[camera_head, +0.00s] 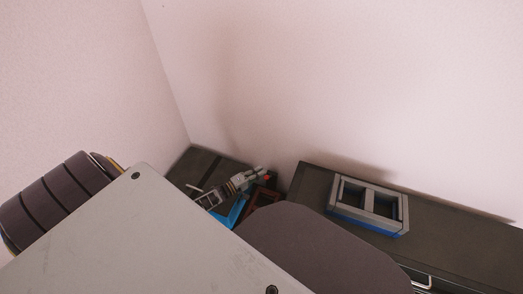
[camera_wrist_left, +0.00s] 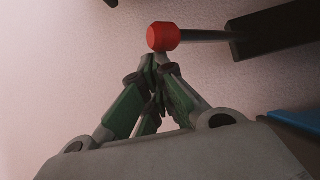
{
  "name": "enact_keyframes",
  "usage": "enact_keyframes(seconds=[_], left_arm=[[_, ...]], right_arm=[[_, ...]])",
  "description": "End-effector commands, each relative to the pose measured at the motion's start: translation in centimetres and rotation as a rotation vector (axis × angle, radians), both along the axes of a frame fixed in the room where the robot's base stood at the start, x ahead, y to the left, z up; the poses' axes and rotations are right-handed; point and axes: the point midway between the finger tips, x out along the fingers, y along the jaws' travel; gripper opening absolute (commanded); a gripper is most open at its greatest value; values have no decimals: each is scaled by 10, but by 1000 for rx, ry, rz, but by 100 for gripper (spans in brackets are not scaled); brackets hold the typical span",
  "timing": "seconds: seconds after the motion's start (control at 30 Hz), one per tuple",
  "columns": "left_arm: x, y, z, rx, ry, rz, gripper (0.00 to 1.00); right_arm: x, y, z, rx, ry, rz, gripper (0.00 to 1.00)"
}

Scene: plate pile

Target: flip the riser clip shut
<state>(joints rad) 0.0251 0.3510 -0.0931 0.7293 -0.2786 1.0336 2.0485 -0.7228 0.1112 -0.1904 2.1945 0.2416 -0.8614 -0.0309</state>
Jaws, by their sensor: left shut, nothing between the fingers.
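A red knob (camera_wrist_left: 163,37) sits on the end of a thin metal rod (camera_wrist_left: 205,36), which runs into a dark block (camera_wrist_left: 275,30) in the left wrist view. This looks like the riser clip's lever, but the clip's full shape is hidden. A small red spot, likely the same knob (camera_head: 267,177), shows in the head view. My left gripper (camera_wrist_left: 160,62) is shut and empty. Its fingertips are right at the knob's underside in the wrist view; I cannot tell if they touch. In the head view the left gripper (camera_head: 262,171) is small, beside the red spot. My right gripper is out of view.
A blue piece (camera_head: 236,212) and a brown frame (camera_head: 264,197) lie near the left gripper, partly hidden by my own body. A grey two-opening frame with a blue base (camera_head: 405,222) sits on the dark counter (camera_head: 455,240) at right. Walls stand close behind.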

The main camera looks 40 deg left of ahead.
Motion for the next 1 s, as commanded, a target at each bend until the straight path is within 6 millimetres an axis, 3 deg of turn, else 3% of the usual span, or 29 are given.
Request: enact_keyframes(seconds=[0.4, 1.0], left_arm=[[-32, -8, -31, 0, 0, 0, 0], [-39, -10, -38, 0, -1, 0, 0]], right_arm=[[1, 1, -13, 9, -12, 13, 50], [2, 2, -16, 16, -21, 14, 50]])
